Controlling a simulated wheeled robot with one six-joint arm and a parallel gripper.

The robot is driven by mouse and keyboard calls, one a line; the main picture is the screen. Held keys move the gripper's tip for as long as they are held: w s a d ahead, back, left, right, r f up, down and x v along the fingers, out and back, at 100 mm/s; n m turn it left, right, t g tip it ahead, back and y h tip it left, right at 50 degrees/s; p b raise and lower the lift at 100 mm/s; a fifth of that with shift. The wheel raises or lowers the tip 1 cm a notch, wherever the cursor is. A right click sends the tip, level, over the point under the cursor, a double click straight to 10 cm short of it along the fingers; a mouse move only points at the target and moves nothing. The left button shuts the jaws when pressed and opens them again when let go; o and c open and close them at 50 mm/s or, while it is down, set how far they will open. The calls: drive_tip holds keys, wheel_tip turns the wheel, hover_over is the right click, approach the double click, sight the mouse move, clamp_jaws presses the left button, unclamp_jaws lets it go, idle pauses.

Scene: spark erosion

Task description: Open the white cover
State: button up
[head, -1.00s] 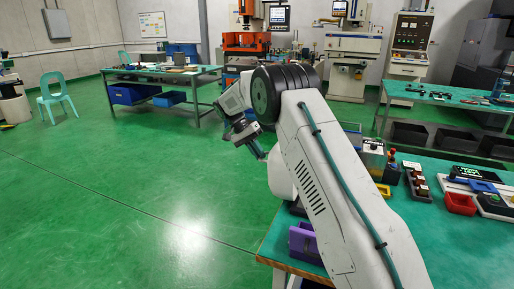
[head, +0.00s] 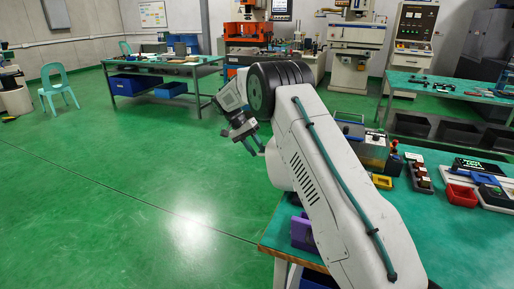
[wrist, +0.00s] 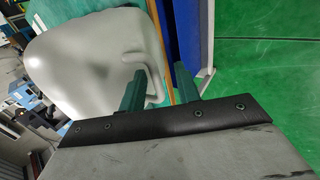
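A smooth pale grey-white rounded cover (wrist: 85,62) fills the left of the wrist view. A curved handle-like loop (wrist: 152,82) stands at its right side, near my fingers. In the head view a white rounded surface (head: 278,166) beside my arm appears to be the same cover; my arm hides most of it. My gripper (head: 254,150) is just left of it, pointing down and to the right. In the wrist view its two dark green fingers are apart, with the loop's end close to the left finger. I cannot tell whether they touch.
A green-topped table (head: 455,240) with a purple block (head: 302,232), a red bin (head: 461,195) and several small items lies beside and behind my arm. The green floor (head: 120,215) to the left is open. A bench (head: 150,66) with blue bins stands farther back.

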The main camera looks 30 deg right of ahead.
drive_tip(key=shift+r, duration=0.1)
drive_tip(key=v, duration=0.7)
drive_tip(key=shift+w+a+r, duration=0.15)
drive_tip(key=shift+a+r, duration=0.05)
drive_tip(key=shift+r, duration=0.1)
wheel_tip(320, 180, down, 4)
drive_tip(key=s+a+n, duration=0.1)
drive_tip(key=s+n, duration=0.1)
drive_tip(key=n, duration=0.1)
drive_tip(key=s+a+r+n+t+y, duration=0.15)
drive_tip(key=s+r, duration=0.25)
drive_tip(key=s, duration=0.4)
drive_tip(key=s+a+r+n+y, duration=0.15)
drive_tip(key=s+r, duration=0.25)
drive_tip(key=s, duration=0.5)
drive_tip(key=s+a+r+n+t, duration=0.1)
drive_tip(key=s+a+r+n, duration=0.2)
drive_tip(key=s, duration=0.5)
drive_tip(key=s+a+r+t, duration=0.1)
drive_tip(key=s+t, duration=0.1)
drive_tip(key=s, duration=1.1)
drive_tip(key=s+a+r+n+t+y, duration=0.1)
drive_tip(key=s+r+t, duration=0.1)
drive_tip(key=s, duration=1)
drive_tip(key=shift+s+y, duration=0.3)
drive_tip(key=shift+s, duration=0.1)
